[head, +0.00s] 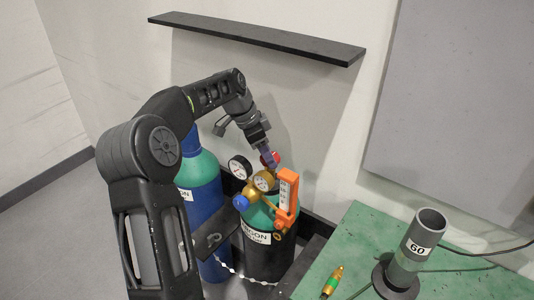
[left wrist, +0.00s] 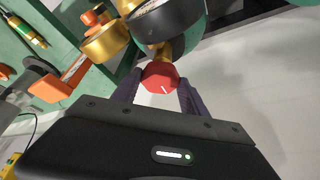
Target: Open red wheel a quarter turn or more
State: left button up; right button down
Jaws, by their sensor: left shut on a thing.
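The red wheel (head: 270,158) sits on the valve at the top of the argon cylinder (head: 262,226), behind the gauges in the head view. In the left wrist view the red wheel (left wrist: 160,76) is faceted, with a white line on its face. My left gripper (head: 269,160) reaches it from above and is shut on it. In the left wrist view its purple fingers (left wrist: 160,92) stand on either side of the wheel. The fingertips are partly hidden in the head view. My right gripper is in neither view.
Gauges (head: 240,167), a blue knob (head: 241,202) and an orange flowmeter (head: 288,195) crowd the valve. A blue cylinder (head: 205,205) stands at left. A green table (head: 350,235) at right holds a grey tube (head: 411,250). A black shelf (head: 255,37) is above.

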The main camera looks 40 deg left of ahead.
pick_arm(q)
jog(key=shift+c, duration=1.3)
